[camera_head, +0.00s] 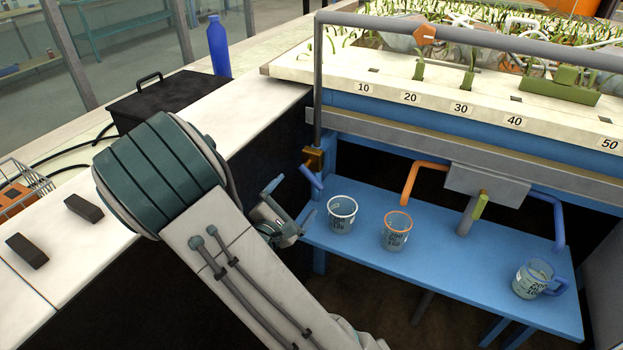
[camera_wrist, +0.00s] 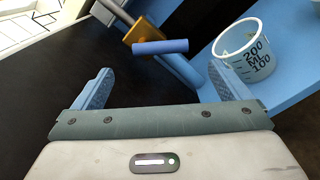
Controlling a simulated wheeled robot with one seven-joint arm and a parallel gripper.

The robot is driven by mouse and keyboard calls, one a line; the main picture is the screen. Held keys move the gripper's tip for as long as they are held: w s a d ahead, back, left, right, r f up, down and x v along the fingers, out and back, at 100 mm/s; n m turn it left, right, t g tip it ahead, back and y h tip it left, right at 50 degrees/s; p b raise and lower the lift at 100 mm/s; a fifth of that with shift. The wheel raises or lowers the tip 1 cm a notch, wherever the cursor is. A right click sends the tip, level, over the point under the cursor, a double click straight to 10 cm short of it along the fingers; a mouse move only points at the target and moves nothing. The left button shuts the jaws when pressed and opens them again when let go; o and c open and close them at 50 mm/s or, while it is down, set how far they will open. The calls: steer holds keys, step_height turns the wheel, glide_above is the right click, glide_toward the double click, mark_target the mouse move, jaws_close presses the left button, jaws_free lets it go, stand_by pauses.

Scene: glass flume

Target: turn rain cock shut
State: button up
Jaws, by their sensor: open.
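The rain cock (camera_head: 313,159) is a brass valve body at the foot of a grey pipe, left of the blue bench. A blue lever (camera_head: 311,178) slants down to the right from it. In the wrist view the brass body (camera_wrist: 140,32) is at the top, and the blue lever (camera_wrist: 160,47) lies nearly level across the picture, ahead of the space between the fingers. My gripper (camera_head: 292,212) is open and empty, left of and below the lever. In the wrist view my gripper (camera_wrist: 160,70) has its fingers wide apart, with no visible contact.
A white-rimmed measuring cup (camera_head: 341,215), an orange-rimmed cup (camera_head: 396,231) and a blue-handled jug (camera_head: 536,279) stand on the blue bench (camera_head: 450,265). An orange bent pipe (camera_head: 411,180) and a blue one (camera_head: 558,225) hang above it. A black box (camera_head: 165,98) stands at left.

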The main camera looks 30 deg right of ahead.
mark_target(311, 177)
steer(key=x, duration=0.9)
steer(key=shift+w+d, duration=0.2)
steer(key=shift+d, duration=0.1)
steer(key=c, duration=1.4)
steer(key=shift+f+b, duration=0.1)
steer(key=shift+b, duration=0.35)
